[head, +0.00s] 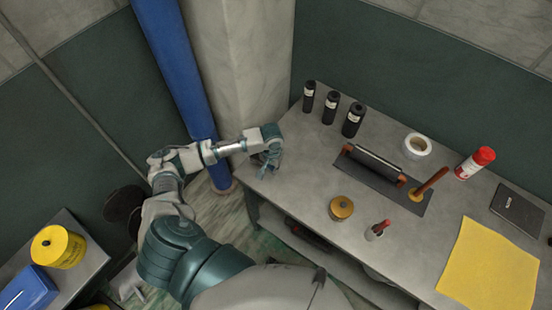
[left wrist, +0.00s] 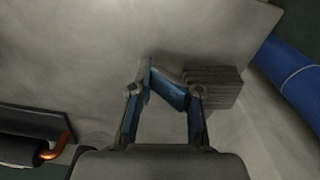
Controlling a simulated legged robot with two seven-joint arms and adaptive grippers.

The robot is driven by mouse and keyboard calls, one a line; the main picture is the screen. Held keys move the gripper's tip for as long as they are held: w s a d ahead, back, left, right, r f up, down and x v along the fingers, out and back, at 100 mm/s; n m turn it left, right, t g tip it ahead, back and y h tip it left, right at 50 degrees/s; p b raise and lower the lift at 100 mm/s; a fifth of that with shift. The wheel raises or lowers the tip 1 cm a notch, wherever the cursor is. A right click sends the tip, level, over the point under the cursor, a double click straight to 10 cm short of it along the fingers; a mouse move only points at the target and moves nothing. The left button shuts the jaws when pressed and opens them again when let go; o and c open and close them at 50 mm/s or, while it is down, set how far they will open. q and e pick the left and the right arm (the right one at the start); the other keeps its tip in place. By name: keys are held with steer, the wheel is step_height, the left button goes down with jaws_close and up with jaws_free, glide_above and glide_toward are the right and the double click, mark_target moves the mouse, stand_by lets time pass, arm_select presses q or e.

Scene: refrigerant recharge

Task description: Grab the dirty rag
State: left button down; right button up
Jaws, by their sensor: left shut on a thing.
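The dirty rag (left wrist: 218,88) is a grey, ridged, folded-looking piece in the left wrist view, at the far left corner of the grey table. My left gripper (left wrist: 165,82) is shut on it, with its blue fingers close together and rag showing to the right of them. In the head view my left gripper (head: 269,163) is at the table's left end, low over the top. The rag is mostly hidden there by the gripper and wrist. My right gripper is in neither view.
On the grey table (head: 300,180) stand several black bottles (head: 330,107), a tape roll (head: 417,145), a red can (head: 475,163), a brass-coloured tin (head: 341,208) and a yellow sheet (head: 490,265). A blue pipe (head: 176,65) and a pale pillar (head: 240,70) rise behind my arm.

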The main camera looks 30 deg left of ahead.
arm_select(q)
steer(key=s+d+r, duration=0.1)
steer(key=s+d, duration=0.1)
steer(key=s, duration=0.8)
steer(key=shift+d, duration=0.15)
steer(key=shift+r, duration=0.1)
steer(key=shift+c, duration=1.9)
jaws_free()
